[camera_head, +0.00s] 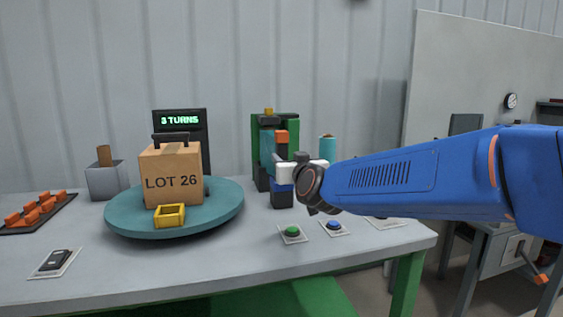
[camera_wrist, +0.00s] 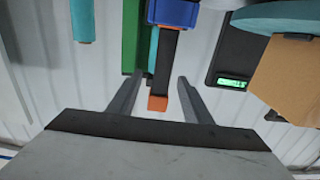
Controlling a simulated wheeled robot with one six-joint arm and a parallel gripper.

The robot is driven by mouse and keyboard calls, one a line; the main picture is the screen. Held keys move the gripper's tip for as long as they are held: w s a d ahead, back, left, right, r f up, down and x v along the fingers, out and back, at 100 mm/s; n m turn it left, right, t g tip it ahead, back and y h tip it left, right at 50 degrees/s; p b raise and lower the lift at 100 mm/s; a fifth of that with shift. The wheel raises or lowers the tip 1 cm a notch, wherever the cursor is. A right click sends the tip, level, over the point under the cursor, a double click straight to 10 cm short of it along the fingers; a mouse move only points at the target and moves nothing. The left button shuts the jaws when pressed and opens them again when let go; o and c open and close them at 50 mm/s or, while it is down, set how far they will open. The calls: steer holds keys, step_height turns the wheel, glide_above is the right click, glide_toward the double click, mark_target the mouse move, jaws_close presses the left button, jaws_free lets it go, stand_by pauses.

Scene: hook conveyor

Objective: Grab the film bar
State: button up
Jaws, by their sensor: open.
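A green stand (camera_head: 293,130) stands at the back of the table, right of the display. The film bar looks to be the dark bar with an orange end (camera_wrist: 157,103) at this stand; a matching orange piece (camera_head: 281,137) shows in the head view. My gripper (camera_wrist: 160,76) is open in the wrist view. The orange-ended bar shows between its two fingers, with gaps on both sides. I cannot tell how far ahead it lies. In the head view my wrist covers part of the stand, and the fingertips cannot be made out.
A teal turntable (camera_head: 120,222) carries a LOT 26 carton (camera_head: 170,195) and a yellow part (camera_head: 169,216). Behind it stands the "3 TURNS" display (camera_head: 179,121). A teal roll (camera_head: 327,148) is right of the stand. Green (camera_head: 292,231) and blue (camera_head: 334,225) buttons are at the front.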

mark_target(283, 156)
steer(key=shift+x, duration=2.75)
steer(key=shift+s+a, duration=0.1)
steer(key=shift+a, duration=0.1)
jaws_close()
